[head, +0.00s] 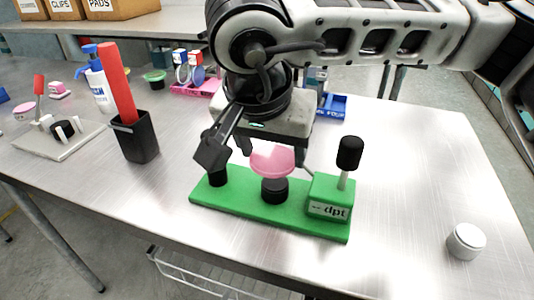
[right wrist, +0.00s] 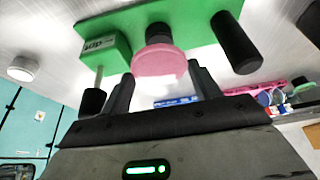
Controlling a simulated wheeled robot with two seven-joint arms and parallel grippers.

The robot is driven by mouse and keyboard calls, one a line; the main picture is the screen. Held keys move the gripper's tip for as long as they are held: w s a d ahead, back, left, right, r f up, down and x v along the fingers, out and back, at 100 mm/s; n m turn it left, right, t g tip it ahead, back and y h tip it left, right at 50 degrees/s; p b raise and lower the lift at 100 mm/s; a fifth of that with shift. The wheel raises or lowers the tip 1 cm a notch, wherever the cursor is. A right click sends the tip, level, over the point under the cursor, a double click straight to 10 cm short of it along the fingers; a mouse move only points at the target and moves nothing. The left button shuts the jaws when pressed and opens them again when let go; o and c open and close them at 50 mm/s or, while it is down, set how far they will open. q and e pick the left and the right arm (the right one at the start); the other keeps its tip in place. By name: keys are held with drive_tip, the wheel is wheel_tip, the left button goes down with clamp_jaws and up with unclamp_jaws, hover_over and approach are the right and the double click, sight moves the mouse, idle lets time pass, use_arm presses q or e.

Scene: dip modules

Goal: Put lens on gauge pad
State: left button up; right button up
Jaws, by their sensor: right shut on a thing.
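The lens, a pink round disc (head: 272,160), is held just above the black round gauge pad (head: 275,191) in the middle of a green base (head: 240,208). In the head view the lens hides part of the pad's top, so I cannot tell whether they touch. My right gripper (head: 272,149) is shut on the lens from above and behind. In the right wrist view the lens (right wrist: 160,63) sits between the two fingers (right wrist: 160,72), with the pad (right wrist: 158,33) beyond it. My left gripper is not in view.
The green base carries a "dpt" block with a black-topped post (head: 349,153) at right and a black cylinder (head: 217,177) at left. A white round piece (head: 466,241) lies at the right. A black cup (head: 136,140) holds a red bar.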

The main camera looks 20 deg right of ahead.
sight(275, 153)
drive_tip(key=shift+w+d+f, duration=0.3)
drive_tip(key=shift+w+f, duration=0.15)
drive_tip(key=shift+f, duration=0.2)
drive_tip(key=shift+w+d+f, duration=0.25)
drive_tip(key=shift+w+f, duration=0.2)
drive_tip(key=shift+f, duration=0.15)
drive_tip(key=shift+w+f, duration=0.1)
drive_tip(key=shift+f, duration=1.45)
drive_tip(key=shift+f, duration=0.25)
drive_tip(key=o, duration=0.9)
drive_tip(key=shift+r, duration=0.1)
drive_tip(key=shift+o, duration=0.2)
drive_tip(key=shift+r, duration=0.1)
